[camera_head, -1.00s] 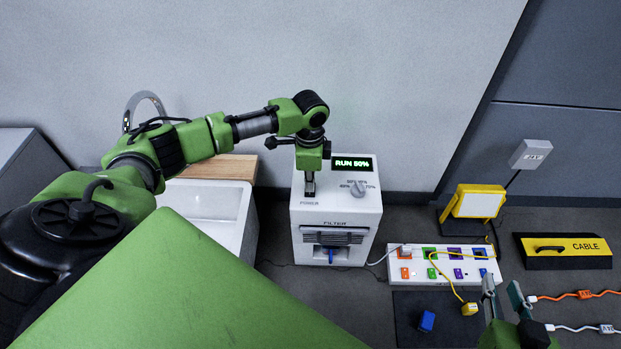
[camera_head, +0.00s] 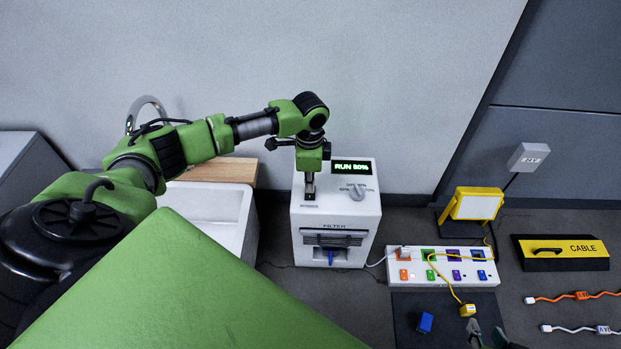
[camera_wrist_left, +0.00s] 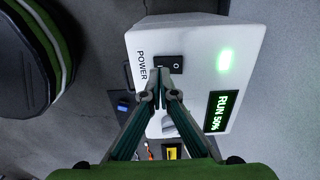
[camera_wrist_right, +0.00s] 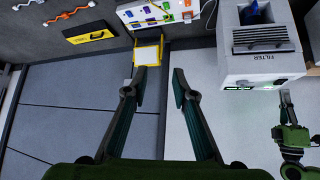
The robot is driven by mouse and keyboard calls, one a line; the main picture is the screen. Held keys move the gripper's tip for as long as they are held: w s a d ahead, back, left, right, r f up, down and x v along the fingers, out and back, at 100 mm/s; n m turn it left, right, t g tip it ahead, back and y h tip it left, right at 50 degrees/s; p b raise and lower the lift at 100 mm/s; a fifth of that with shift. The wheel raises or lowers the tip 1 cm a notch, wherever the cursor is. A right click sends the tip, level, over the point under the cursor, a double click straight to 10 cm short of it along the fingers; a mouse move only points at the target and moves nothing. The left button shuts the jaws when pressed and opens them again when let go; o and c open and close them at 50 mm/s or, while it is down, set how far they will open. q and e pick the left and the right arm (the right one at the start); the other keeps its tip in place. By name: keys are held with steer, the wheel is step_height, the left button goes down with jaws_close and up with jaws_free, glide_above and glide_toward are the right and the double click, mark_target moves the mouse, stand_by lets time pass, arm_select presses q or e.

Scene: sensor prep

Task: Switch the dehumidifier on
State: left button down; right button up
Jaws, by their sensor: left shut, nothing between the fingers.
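The dehumidifier (camera_head: 308,222) is a white box standing on the floor by the wall. Its green display (camera_head: 352,167) is lit and reads RUN 50% in the left wrist view (camera_wrist_left: 222,112). A dark POWER rocker switch (camera_wrist_left: 172,64) is on its top, with a grey dial (camera_head: 357,192) to the right in the head view. My left gripper (camera_head: 309,192) is shut and empty, pointing down with its fingertips (camera_wrist_left: 160,74) at or just above the switch's edge; contact is unclear. My right gripper (camera_wrist_right: 163,77) is open and empty, low at the right in the head view.
A white power strip (camera_head: 445,274) with coloured switches and a plugged yellow cable lies right of the dehumidifier. A white basin (camera_head: 210,203) stands left.

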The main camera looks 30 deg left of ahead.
mark_target(310, 197)
arm_select(q)
steer(key=shift+r+p, duration=0.4)
steer(key=shift+p, duration=0.1)
steer(key=shift+r+p, duration=0.45)
steer(key=shift+p, duration=0.1)
arm_select(e)
steer(key=shift+s+d+f+g+h, duration=0.3)
steer(key=shift+s+d+f+g, duration=0.7)
steer(key=shift+s, duration=1.4)
steer(key=shift+s+d+f+g+h, duration=0.4)
steer(key=shift+s+g, duration=0.9)
steer(key=shift+s, duration=1.05)
arm_select(q)
steer(key=shift+r, duration=0.2)
steer(key=shift+r+p, duration=0.75)
steer(key=shift+p, duration=0.45)
steer(key=shift+r+p, duration=0.2)
steer(key=shift+p, duration=0.1)
arm_select(e)
steer(key=shift+x, duration=2.4)
steer(key=shift+s, duration=0.2)
